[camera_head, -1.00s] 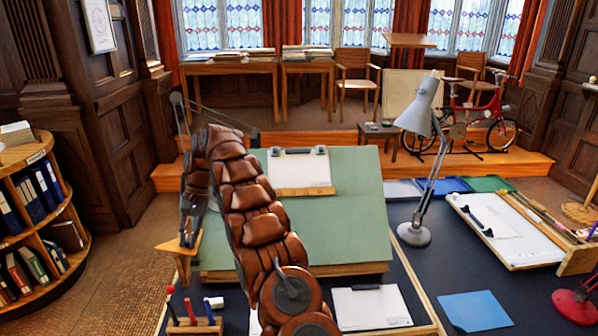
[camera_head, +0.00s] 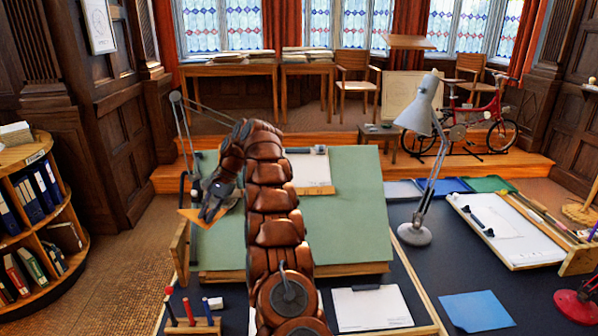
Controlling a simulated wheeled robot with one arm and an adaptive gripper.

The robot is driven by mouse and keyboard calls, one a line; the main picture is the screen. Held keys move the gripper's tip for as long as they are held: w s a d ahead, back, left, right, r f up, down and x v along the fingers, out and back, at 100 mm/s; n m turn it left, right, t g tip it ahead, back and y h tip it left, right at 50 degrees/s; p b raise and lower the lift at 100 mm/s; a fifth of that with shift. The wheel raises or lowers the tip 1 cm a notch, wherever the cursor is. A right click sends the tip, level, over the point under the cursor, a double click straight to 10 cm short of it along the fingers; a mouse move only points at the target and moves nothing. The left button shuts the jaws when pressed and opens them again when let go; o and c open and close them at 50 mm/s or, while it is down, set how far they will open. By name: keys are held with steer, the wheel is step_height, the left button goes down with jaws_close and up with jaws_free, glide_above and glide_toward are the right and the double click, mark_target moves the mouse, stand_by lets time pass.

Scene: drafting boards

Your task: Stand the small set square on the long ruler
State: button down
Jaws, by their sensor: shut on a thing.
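My gripper (camera_head: 207,214) is over the left side of the green drafting board (camera_head: 350,215), shut on a flat orange-tan triangular piece, the small set square (camera_head: 188,215). The set square juts out to the left of the jaws, near the board's left edge. I cannot tell whether it touches the board. A wooden strip (camera_head: 316,190) lies across the lower edge of a white sheet on the board and looks like the long ruler. My arm hides its left part. The set square is well to the left of this strip.
A grey desk lamp (camera_head: 414,235) stands right of the board. A thin-armed stand (camera_head: 184,130) rises at the board's left. A pen holder (camera_head: 190,326), a clipboard (camera_head: 372,307) and a blue sheet (camera_head: 476,311) lie in front. The board's right half is clear.

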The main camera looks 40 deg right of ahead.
steer(key=d+r+m+t+h+b, duration=0.25)
steer(key=d+m+t, duration=0.4)
steer(key=d, duration=0.95)
steer(key=m+t+h+b, duration=0.1)
steer(key=m+h, duration=0.5)
glide_toward(293, 181)
steer(key=shift+w+f+y, duration=0.15)
steer(key=shift+w+f, duration=0.2)
steer(key=shift+w, duration=0.35)
steer(key=shift+w+f+y, duration=0.1)
steer(key=shift+w+f, duration=0.25)
steer(key=shift+w, duration=0.3)
steer(key=shift+w+d+f+p, duration=0.6)
steer(key=shift+w+f+p, duration=0.15)
steer(key=shift+f+p, duration=0.2)
steer(key=shift+w+d+f, duration=0.1)
steer(key=shift+f, duration=0.1)
steer(key=shift+f, duration=0.25)
steer(key=c, duration=1.1)
jaws_free()
steer(key=shift+o, duration=0.2)
